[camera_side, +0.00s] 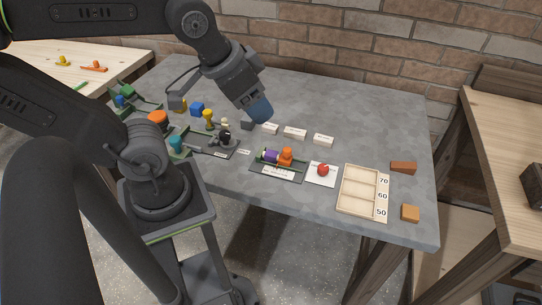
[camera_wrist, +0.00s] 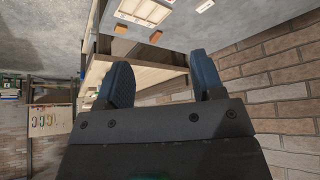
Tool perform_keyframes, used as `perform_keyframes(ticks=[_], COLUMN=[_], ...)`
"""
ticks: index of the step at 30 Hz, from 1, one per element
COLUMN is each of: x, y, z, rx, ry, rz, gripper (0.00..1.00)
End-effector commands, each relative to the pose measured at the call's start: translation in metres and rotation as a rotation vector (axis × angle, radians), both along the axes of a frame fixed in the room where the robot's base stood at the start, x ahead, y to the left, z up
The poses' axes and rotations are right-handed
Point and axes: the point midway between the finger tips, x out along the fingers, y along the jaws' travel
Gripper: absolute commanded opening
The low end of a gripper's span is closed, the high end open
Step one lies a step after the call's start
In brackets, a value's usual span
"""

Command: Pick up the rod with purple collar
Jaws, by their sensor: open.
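The purple collar (camera_side: 269,156) shows on a piece lying on a dark plate with a white label, near the front middle of the grey table. An orange piece (camera_side: 286,155) sits against its right side, so the rod itself is too small to make out. My gripper (camera_side: 260,109) is above the table, behind and above the purple collar and apart from it. In the wrist view its two blue fingers (camera_wrist: 162,82) are spread with nothing between them. The purple collar is not visible in the wrist view.
A red ball (camera_side: 323,170) sits on a white card right of the plate. A wooden tray (camera_side: 342,191) marked 70, 60, 50 stands further right, near a brown block (camera_side: 403,167) and an orange block (camera_side: 410,213). White labelled boxes (camera_side: 295,133) lie behind. Several small coloured parts crowd the left.

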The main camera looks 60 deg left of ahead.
Motion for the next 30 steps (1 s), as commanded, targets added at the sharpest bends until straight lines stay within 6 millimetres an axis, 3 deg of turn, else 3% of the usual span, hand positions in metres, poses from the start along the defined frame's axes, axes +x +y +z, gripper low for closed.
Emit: perform_keyframes(ticks=[5, 8, 18, 24, 30], x=[0.017, 0.038, 0.099, 0.111, 0.112], y=[0.01, 0.024, 0.087, 0.111, 0.118], z=[-0.009, -0.022, -0.1, -0.138, -0.157], rx=[0.059, 0.122, 0.245, 0.242, 0.236], ry=[0.069, 0.152, 0.462, 0.558, 0.584], rz=[-0.059, -0.145, -0.54, -0.708, -0.76], gripper=[0.62, 0.62, 0.62, 0.62, 0.62])
